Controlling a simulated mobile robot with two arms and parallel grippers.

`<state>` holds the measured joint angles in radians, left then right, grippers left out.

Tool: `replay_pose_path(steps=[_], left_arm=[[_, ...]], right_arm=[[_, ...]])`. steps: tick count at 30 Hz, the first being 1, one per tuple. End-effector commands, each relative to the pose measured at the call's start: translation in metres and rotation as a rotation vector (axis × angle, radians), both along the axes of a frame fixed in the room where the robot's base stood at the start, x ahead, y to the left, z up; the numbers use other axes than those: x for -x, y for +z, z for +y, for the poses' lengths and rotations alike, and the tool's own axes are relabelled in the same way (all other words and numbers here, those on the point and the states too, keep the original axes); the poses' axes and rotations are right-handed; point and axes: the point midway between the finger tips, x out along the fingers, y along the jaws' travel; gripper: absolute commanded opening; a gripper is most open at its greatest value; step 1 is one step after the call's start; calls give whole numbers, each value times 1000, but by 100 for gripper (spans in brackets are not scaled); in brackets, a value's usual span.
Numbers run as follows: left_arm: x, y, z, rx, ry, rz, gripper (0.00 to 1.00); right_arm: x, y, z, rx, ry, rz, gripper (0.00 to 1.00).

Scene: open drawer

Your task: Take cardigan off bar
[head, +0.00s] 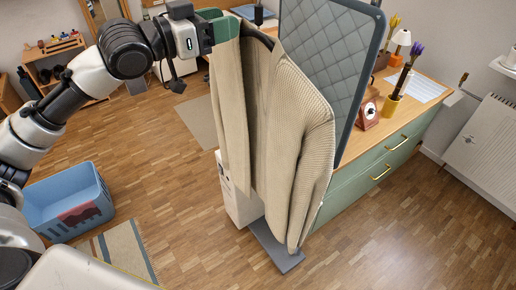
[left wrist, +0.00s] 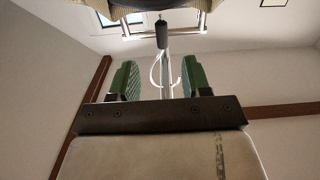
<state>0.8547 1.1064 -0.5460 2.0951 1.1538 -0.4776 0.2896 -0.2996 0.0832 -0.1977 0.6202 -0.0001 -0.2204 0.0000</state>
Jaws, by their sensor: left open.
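A beige ribbed cardigan (head: 297,135) hangs in the middle of the head view, with one sleeve down its left side. A dark curved hanger-like piece (head: 258,38) shows at its top; the bar itself I cannot make out clearly. My left gripper (head: 226,28) is at the cardigan's upper left, its green fingers near the top of the sleeve. In the left wrist view the gripper (left wrist: 160,80) is open, with a pale hook (left wrist: 166,68) seen between or beyond its fingers. Cardigan edges (left wrist: 222,8) show at the top. Contact with the cloth is unclear. My right gripper is out of view.
A grey quilted panel (head: 325,55) stands right behind the cardigan. A green-fronted desk (head: 375,178) with small items, including a pencil cup (head: 391,105), is at the right. A blue bin (head: 68,203) is on the floor at the left. Floor at the front right is clear.

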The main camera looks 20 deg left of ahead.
Motion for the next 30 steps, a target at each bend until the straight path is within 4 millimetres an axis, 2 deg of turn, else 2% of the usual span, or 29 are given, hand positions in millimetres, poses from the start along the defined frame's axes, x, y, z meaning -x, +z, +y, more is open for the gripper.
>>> replay_pose_path(steps=[6,14,18,21,30], left_arm=[[-27,4,-22,4,-3,-1,48],[-44,2,-34,2,-2,1,48],[-62,2,-46,2,-2,3,48],[-73,0,-54,1,-2,0,48],[-80,-4,-60,-1,-1,0,48]], right_arm=[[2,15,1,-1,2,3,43],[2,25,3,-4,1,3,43],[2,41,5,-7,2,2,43],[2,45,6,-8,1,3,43],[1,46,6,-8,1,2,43]])
